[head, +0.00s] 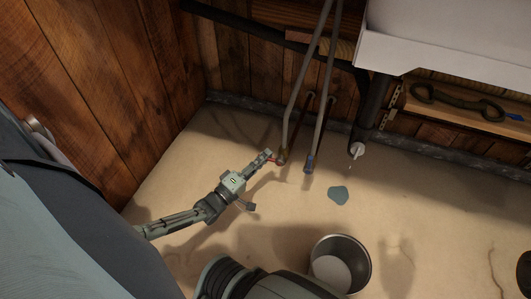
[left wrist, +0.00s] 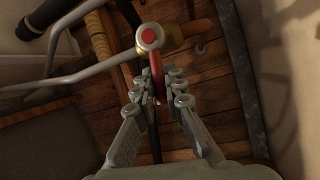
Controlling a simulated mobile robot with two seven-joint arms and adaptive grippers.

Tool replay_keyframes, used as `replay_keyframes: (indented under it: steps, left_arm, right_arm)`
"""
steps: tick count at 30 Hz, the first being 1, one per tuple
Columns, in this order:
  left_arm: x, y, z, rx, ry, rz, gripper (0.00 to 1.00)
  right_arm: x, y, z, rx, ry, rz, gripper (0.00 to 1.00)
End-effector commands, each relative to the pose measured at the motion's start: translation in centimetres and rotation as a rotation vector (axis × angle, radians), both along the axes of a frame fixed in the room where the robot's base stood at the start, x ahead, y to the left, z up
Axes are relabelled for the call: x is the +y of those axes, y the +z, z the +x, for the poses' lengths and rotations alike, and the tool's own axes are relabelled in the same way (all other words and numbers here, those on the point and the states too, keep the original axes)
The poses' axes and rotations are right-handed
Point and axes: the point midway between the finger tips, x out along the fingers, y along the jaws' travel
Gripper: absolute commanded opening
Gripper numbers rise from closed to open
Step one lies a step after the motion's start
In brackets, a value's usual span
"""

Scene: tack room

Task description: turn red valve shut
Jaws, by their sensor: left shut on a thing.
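The red valve (head: 275,160) sits low on the left of two upright pipes beneath the white basin. In the left wrist view its round red hub (left wrist: 149,37) shows on a brass body, with a red lever (left wrist: 158,84) pointing down from it. My left gripper (head: 267,156) reaches the valve from the left. In the left wrist view its fingers stand on both sides of the lever, shut on it. The fingers hide part of the lever. My right gripper is in neither view.
A blue-handled valve (head: 309,163) is on the pipe just to the right. A blue-grey puddle (head: 339,195) lies on the floor, with a metal bucket (head: 368,268) nearer. The white basin (head: 440,60) overhangs at the upper right. A wooden wall (head: 110,80) bounds the left side.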

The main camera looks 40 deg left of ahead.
Motion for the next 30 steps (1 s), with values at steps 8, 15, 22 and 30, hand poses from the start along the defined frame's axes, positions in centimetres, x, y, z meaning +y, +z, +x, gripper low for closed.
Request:
replay_keyframes:
  steps: [8, 15, 22, 30]
  left_arm:
    - [0.0, -0.23, -0.13, -0.006, 0.001, -0.034, 0.0]
    - [-0.01, -0.24, -0.14, -0.006, 0.002, -0.035, 0.0]
    - [-0.03, -0.23, -0.14, -0.006, 0.002, -0.034, 0.3]
    - [-0.03, -0.19, -0.14, -0.007, 0.001, -0.032, 0.32]
  right_arm:
    - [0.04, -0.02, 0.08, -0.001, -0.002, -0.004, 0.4]
    - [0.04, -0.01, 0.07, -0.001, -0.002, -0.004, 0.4]
    - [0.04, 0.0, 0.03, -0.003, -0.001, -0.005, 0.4]
    - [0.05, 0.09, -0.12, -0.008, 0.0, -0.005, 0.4]
